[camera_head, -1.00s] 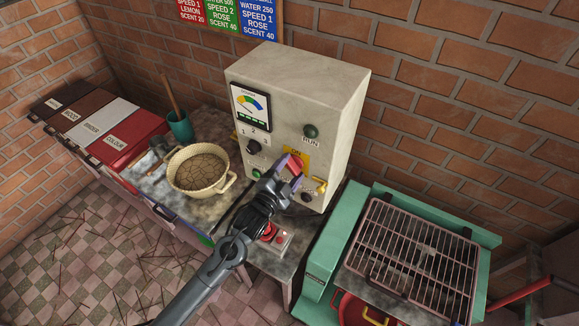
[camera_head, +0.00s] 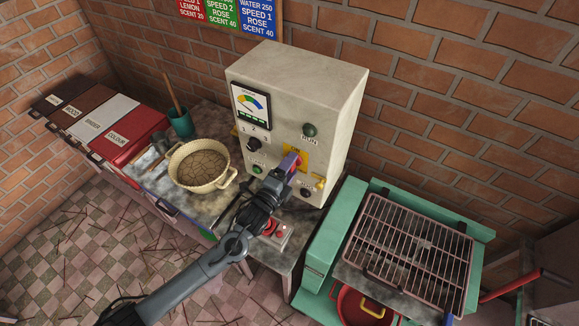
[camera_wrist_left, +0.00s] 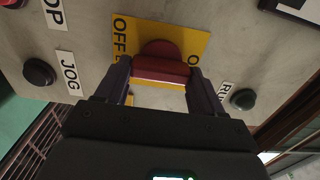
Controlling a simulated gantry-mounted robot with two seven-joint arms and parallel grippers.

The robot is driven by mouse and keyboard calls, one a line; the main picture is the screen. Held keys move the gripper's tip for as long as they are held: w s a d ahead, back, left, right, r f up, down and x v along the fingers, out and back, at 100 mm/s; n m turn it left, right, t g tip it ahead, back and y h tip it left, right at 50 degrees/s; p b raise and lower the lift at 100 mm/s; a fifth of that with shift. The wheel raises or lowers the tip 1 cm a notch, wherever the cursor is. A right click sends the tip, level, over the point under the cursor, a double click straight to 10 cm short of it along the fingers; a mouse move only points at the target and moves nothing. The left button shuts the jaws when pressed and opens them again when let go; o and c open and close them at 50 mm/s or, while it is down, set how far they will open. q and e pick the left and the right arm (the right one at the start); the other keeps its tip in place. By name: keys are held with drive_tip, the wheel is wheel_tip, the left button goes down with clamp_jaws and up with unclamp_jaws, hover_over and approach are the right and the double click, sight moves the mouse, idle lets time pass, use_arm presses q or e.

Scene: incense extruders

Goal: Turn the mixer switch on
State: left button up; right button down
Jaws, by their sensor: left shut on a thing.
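The mixer switch is a red handle (camera_head: 298,164) on a yellow plate on the front of the grey control box (camera_head: 300,85). In the left wrist view the red switch (camera_wrist_left: 162,62) sits between my two dark fingers, and the yellow plate (camera_wrist_left: 195,40) shows OFF on the left and a partly hidden label on the right. My left gripper (camera_head: 291,165) is shut on the switch, at the box front. The fingers and palm hide part of the handle, so its exact setting is hard to tell. My right gripper is not in view.
A green RUN button (camera_head: 310,130), a JOG button (camera_head: 305,192) and a selector knob (camera_head: 254,144) are near. A bowl (camera_head: 203,166) stands left. A wire rack (camera_head: 415,250) stands right.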

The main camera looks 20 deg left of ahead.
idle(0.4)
use_arm(q)
drive_tip(key=o, duration=1)
drive_tip(key=shift+o, duration=0.2)
drive_tip(key=shift+s, duration=0.1)
drive_tip(key=s+a+b, duration=0.1)
drive_tip(key=s, duration=0.9)
drive_tip(key=shift+s+a, duration=0.25)
drive_tip(key=shift+a, duration=0.15)
